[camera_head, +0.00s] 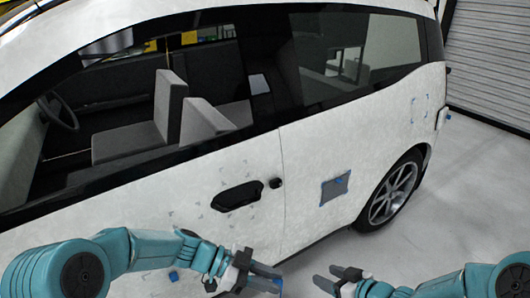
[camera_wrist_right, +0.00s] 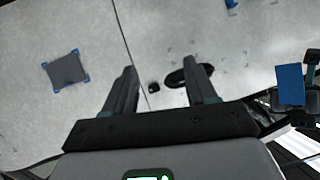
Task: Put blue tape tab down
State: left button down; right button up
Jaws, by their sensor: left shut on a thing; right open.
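The blue tape tab (camera_wrist_right: 290,84) shows in the right wrist view at the right edge, between the dark fingers of my left gripper (camera_wrist_right: 311,68). In the head view my left gripper (camera_head: 277,277) is low in front of the white car door, shut on the tab (camera_head: 278,284), which is mostly hidden there. My right gripper (camera_head: 326,277) is open and empty, just right of the left one. Its two fingers (camera_wrist_right: 161,70) point at the car side in the right wrist view.
A grey patch (camera_head: 335,188) with blue tape at its corners is on the white car (camera_head: 310,145). A black door handle (camera_head: 237,196) is to its left. Another blue tape piece (camera_head: 173,276) is low on the door. Pale floor (camera_head: 470,190) is clear at right.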

jog(key=s+a+f+m+g+h, duration=0.1)
jog(key=s+a+f+m+g, duration=0.15)
jog(key=s+f, duration=0.4)
jog(key=s+a+f+m+g+h, duration=0.1)
jog(key=s+f+m+g, duration=0.25)
jog(key=s, duration=0.65)
jog(key=s+a+f+m+g+h, duration=0.25)
jog(key=s+f, duration=0.35)
jog(key=s, duration=0.3)
jog(key=w+d+r+n+t+y, duration=0.1)
jog(key=w+d+r+n+t, duration=0.15)
jog(key=w+r, duration=0.4)
jog(key=w+d+r+n+t+y, duration=0.2)
jog(key=w+r+n+t, duration=0.15)
jog(key=w, duration=0.65)
jog(key=w+d+r+n+t+y, duration=0.1)
jog(key=w+d+r+n+t, duration=0.15)
jog(key=w+r, duration=0.45)
notch_tip(320, 180, up, 9)
jog(key=a+n+g+y, duration=0.3)
jog(key=n+g+y, duration=0.25)
jog(key=n, duration=0.45)
jog(key=s+n+g, duration=0.2)
jog(key=s+g, duration=0.1)
jog(key=s, duration=0.2)
jog(key=x, duration=0.8)
jog(key=shift+a+f+m+y, duration=0.2)
jog(key=shift+a+m+y, duration=0.1)
jog(key=shift+y, duration=0.1)
